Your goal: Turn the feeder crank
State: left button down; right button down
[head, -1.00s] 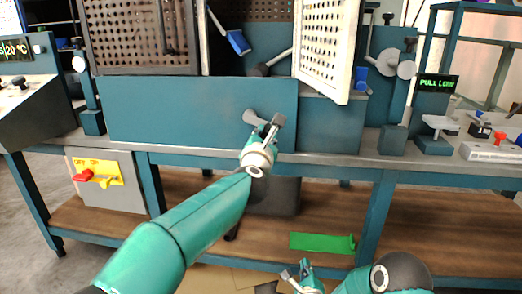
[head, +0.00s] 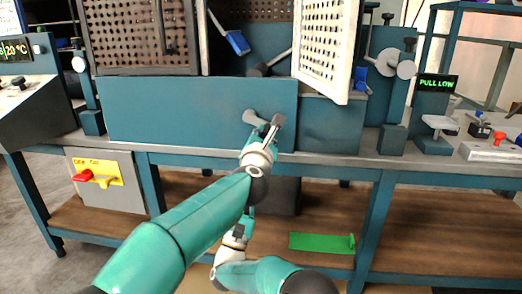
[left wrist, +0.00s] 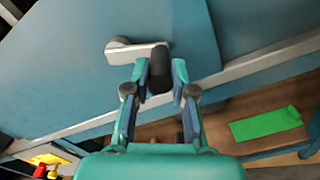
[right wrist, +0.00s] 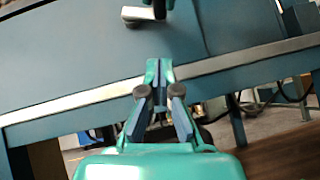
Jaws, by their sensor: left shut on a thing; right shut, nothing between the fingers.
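The feeder crank (head: 252,116) sticks out of the front of the blue-green panel, with a grey hub at the left and its arm pointing right. In the left wrist view the pale crank arm (left wrist: 138,53) ends in a dark handle (left wrist: 160,70) between my fingers. My left gripper (head: 270,128) is shut on that handle, and it also shows in the left wrist view (left wrist: 160,75). My right gripper (right wrist: 158,72) is shut and empty, below the crank arm (right wrist: 143,14). In the head view it is largely hidden behind my left arm.
Two perforated doors (head: 325,45) stand open above the panel (head: 180,110). A bench edge (head: 340,160) runs below it. A yellow switch plate (head: 105,168) is at the left, and a green sheet (head: 320,242) lies on the lower shelf. A display (head: 437,84) reads "PULL LOW".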

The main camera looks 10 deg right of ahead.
jog(key=w+d+r, duration=0.3)
jog(key=w+r, duration=0.1)
jog(key=r, duration=0.5)
jog(key=shift+w+d, duration=0.15)
jog(key=shift+d, duration=0.15)
pick_arm(q)
jog(key=shift+w, duration=0.1)
jog(key=shift+a+f, duration=0.1)
jog(key=shift+f, duration=0.05)
pick_arm(e)
jog(key=shift+d+r+n+t+y, duration=0.3)
jog(key=shift+r+n+t+y, duration=0.1)
jog(key=shift+r+n+y, duration=0.25)
pick_arm(q)
jog(key=c, duration=1)
grip_release()
jog(key=shift+f, duration=0.25)
jog(key=shift+o, duration=0.2)
pick_arm(e)
jog(key=shift+r+h, duration=0.1)
jog(key=shift+h, duration=0.15)
